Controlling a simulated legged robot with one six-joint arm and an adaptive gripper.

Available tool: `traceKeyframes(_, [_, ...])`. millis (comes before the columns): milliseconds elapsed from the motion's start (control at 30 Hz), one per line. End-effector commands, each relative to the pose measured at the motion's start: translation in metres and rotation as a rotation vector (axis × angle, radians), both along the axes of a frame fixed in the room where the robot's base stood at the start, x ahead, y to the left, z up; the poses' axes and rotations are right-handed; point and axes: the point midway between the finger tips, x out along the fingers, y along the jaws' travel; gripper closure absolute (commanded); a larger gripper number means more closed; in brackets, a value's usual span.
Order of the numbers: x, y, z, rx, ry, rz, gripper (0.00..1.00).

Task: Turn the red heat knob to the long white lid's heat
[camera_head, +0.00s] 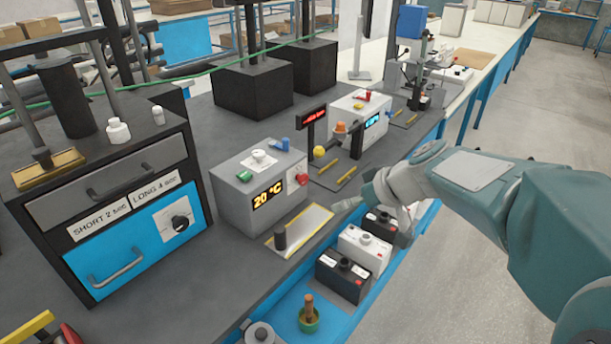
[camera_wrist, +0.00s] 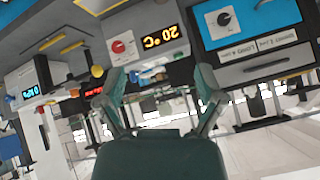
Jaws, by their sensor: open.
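The red heat knob (camera_head: 302,179) sits on a white plate on the right side of the grey heater box's front, beside a display (camera_head: 268,195) reading 20 °C. In the wrist view the red knob (camera_wrist: 118,46) and the display (camera_wrist: 160,38) appear upside down. My gripper (camera_head: 358,200) is to the right of the knob, apart from it. In the wrist view my gripper (camera_wrist: 158,78) is open and empty, its fingers below the knob in the picture. I cannot tell which thing is the long white lid; a white battery (camera_head: 362,248) stands in the blue-edged row.
Black batteries (camera_head: 342,277) flank the white one. A blue-fronted machine (camera_head: 150,235) with SHORT 2 sec and LONG 4 sec labels stands left. A second white box (camera_head: 358,116) with a blue display stands behind.

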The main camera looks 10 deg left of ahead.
Motion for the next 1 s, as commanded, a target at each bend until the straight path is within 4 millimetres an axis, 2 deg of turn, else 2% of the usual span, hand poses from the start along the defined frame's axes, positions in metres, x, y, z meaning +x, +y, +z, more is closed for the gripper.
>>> traceKeyframes(33, [0.019, 0.005, -0.008, 0.025, -0.02, 0.026, 0.13])
traceKeyframes(300, [0.113, 0.028, -0.045, 0.141, -0.228, 0.13, 0.13])
traceKeyframes(500, [0.171, 0.034, -0.083, 0.179, -0.39, 0.148, 0.13])
traceKeyframes(600, [0.187, 0.035, -0.095, 0.182, -0.442, 0.147, 0.13])
traceKeyframes(767, [0.197, 0.037, -0.101, 0.182, -0.472, 0.146, 0.13])
traceKeyframes(1000, [0.214, 0.064, -0.115, 0.181, -0.471, 0.149, 0.13])
